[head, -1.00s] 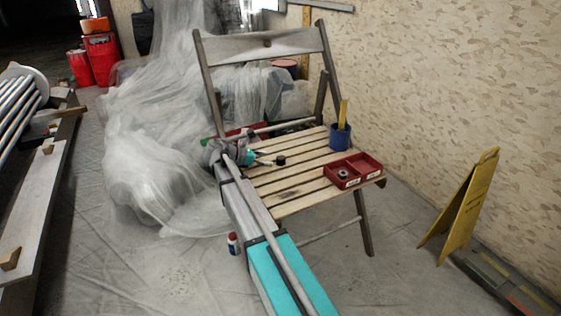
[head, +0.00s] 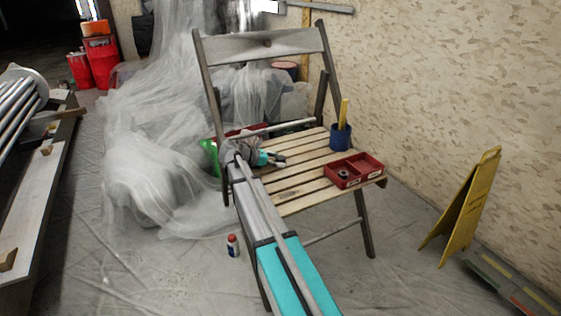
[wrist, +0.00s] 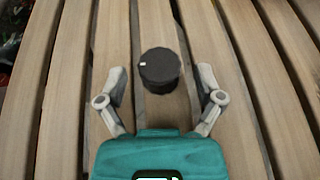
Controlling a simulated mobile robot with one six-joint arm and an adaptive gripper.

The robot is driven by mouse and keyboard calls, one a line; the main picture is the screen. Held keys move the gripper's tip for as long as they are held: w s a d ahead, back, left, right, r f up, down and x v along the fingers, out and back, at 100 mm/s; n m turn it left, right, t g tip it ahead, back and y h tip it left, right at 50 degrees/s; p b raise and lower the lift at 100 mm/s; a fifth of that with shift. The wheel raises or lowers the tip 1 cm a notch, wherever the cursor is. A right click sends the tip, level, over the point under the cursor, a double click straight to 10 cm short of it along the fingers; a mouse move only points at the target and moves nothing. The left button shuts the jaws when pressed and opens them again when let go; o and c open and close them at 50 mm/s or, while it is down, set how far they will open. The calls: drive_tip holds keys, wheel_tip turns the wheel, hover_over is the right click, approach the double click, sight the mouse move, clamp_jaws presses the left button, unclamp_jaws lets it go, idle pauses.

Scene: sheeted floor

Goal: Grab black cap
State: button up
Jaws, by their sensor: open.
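The black cap (wrist: 160,70) is a short round cylinder with a small white mark on its side. It stands on the wooden slats of the folding chair's seat (head: 300,204). In the wrist view it shows between and slightly beyond the tips of my gripper, with a gap on both sides. My gripper (head: 274,159) is open and empty, low over the left part of the seat. In the head view the cap is hard to tell apart from the dark fingers.
A red divided tray (head: 354,170) holding a dark ring sits on the seat's right side. A blue cup (head: 341,136) with a yellow handle stands behind it. The chair's backrest (head: 262,45) rises behind. A small bottle (head: 233,245) stands on the floor.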

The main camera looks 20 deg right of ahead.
clamp_jaws()
idle(0.4)
drive_tip(key=shift+r, duration=0.2)
wheel_tip(320, 180, up, 2)
drive_tip(key=p, duration=0.2)
drive_tip(key=shift+p, duration=0.3)
drive_tip(key=s+d+r+p, duration=0.2)
drive_tip(key=s+r+p, duration=0.8)
drive_tip(key=s, duration=0.3)
drive_tip(key=shift+s+d+r, duration=0.3)
drive_tip(key=shift+s+d, duration=0.05)
drive_tip(key=shift+s, duration=0.05)
drive_tip(key=shift+r+p, duration=0.1)
drive_tip(key=shift+p, duration=0.25)
